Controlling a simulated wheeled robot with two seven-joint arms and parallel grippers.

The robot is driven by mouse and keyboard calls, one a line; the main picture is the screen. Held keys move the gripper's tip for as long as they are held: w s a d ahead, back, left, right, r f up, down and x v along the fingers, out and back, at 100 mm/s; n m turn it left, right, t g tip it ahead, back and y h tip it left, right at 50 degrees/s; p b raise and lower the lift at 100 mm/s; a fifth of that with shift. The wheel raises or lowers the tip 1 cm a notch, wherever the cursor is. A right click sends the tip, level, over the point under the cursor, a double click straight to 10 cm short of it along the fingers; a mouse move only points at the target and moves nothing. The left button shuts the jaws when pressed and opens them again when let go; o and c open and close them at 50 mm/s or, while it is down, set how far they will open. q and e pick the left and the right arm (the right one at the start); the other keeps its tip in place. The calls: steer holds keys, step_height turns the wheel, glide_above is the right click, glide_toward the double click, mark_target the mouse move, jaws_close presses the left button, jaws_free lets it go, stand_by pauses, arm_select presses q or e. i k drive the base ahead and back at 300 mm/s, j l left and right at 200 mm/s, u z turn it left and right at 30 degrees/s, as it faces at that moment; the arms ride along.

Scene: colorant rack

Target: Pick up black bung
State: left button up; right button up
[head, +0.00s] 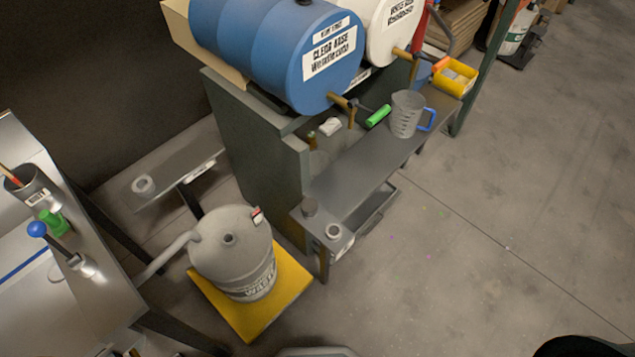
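Another dark cap (304,2) shows on top of the blue drum (270,45), cut by the picture's top edge. Neither gripper can be made out in the head view. A dark rounded shape at the bottom right edge is too cropped to identify.
A grey waste drum (232,262) with a dark round spot on its top stands on a yellow platform (245,318), left of the shelf. A measuring jug (405,113) and green-handled tool (379,116) are farther along. A workbench (75,290) is left.

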mark_target(308, 206)
steer(key=i+l+u, duration=0.1)
steer(key=l, duration=0.25)
steer(key=i+l+u, duration=0.1)
steer(key=i+l, duration=0.25)
steer(key=i+l+u, duration=0.1)
steer(key=l, duration=0.25)
steer(key=i, duration=0.1)
